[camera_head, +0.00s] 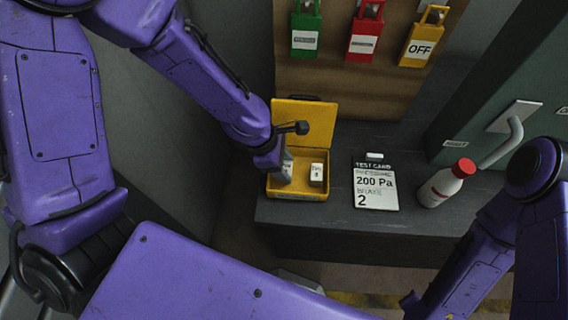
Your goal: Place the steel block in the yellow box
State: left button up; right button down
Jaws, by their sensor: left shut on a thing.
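The yellow box (297,196) stands at the left end of the dark bench with its lid raised at the back. My left gripper (283,160) reaches down into the left side of the box and is shut on the grey steel block (285,174). The block is upright within the box's outline; my gripper hides its upper part, and I cannot tell whether it touches the box floor. A small white block with printing (316,174) is in the box to its right. My right arm shows at the lower right, but its gripper cannot be made out.
A white bottle with a red cap (441,187) lies tilted further right, near a grey door handle (509,135). Green, red and yellow padlock tags (421,46) hang on the board behind.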

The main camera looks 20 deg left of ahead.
pick_arm(q)
jog(key=shift+s+f, duration=0.1)
jog(key=o, duration=1.2)
jog(key=p+v, duration=0.2)
jog(key=v, duration=1)
jog(key=s+a+f+m+y, duration=0.2)
jog(key=a+f+m, duration=0.15)
jog(key=f, duration=0.45)
jog(key=s+a+f+m+y, duration=0.2)
jog(key=a+f, duration=0.2)
jog(key=f, duration=0.5)
jog(key=s+a+f+m+y, duration=0.1)
jog(key=s+f+m, duration=0.2)
jog(key=s, duration=0.1)
jog(key=s+a+f+m+t+y, duration=0.1)
jog(key=s+a+f+m, duration=0.1)
jog(key=s+f+m, duration=0.1)
jog(key=s+a+f+m+t+y, duration=0.1)
jog(key=s+a+f+m, duration=0.1)
jog(key=s, duration=0.3)
jog(key=shift+s+f+m+y, duration=0.15)
jog(key=shift+f+m+y, duration=0.2)
jog(key=shift+m, duration=0.2)
